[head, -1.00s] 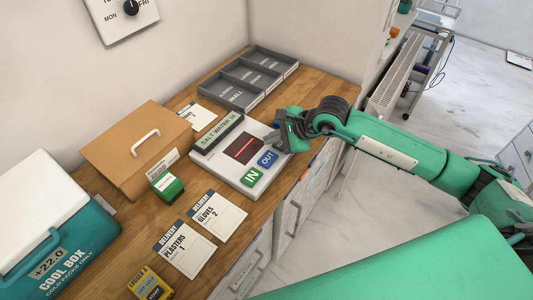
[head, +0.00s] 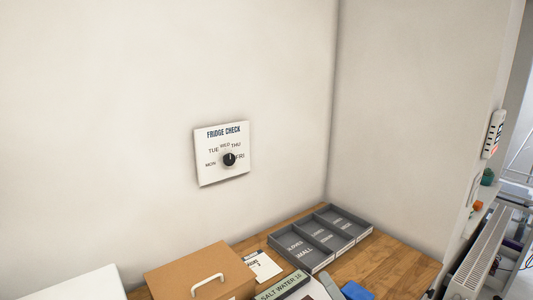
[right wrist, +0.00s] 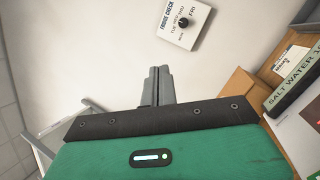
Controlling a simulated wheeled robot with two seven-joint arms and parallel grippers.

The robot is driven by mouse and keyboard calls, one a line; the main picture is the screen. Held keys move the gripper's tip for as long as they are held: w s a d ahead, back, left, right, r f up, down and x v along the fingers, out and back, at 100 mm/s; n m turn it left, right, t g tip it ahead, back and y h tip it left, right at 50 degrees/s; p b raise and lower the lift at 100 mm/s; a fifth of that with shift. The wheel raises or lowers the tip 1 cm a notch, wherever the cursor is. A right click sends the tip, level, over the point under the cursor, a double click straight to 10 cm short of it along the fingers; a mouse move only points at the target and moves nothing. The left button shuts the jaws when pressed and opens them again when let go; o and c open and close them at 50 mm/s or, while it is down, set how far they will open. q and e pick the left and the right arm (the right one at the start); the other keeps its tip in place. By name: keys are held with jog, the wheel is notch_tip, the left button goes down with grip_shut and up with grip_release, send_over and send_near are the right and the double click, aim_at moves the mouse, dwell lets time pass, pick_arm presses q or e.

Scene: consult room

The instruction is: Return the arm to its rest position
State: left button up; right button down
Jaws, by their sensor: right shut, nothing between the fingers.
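My right gripper (right wrist: 158,72) shows in the right wrist view with its two grey fingers together and nothing between them. It is apart from the wall and the counter things. In the head view my right arm is hardly to be made out; the lower edge cuts the scene off. My left gripper is in no view. The fridge check dial (head: 229,159) is on the wall, its black knob between the day names; it also shows in the right wrist view (right wrist: 186,24).
The wooden counter (head: 395,268) holds a grey divided tray (head: 318,238), a brown box (head: 200,275), a salt water box (head: 283,286), a card (head: 262,265) and a blue pad (head: 357,291). A white radiator (head: 480,255) stands at the right. The wall area above is clear.

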jog(key=s+d+f+m+g+h, duration=0.3)
jog(key=d+f+m+h, duration=0.4)
jog(key=m, duration=0.4)
jog(key=s+d+f+m+g+h, duration=0.3)
jog(key=d+f+m+h, duration=0.3)
jog(key=f+m, duration=0.4)
jog(key=s+a+f+m+g+y, duration=0.1)
jog(key=s+f+m+g, duration=0.3)
jog(key=s, duration=0.5)
jog(key=s+a+f+m+g, duration=0.1)
jog(key=s+f+m+g, duration=0.2)
jog(key=s+f+g, duration=0.35)
notch_tip(320, 180, down, 31)
jog(key=s, duration=0.3)
jog(key=s+d+f+g, duration=0.2)
jog(key=s+f, duration=1.7)
jog(key=f, duration=0.1)
jog(key=shift+d, duration=0.35)
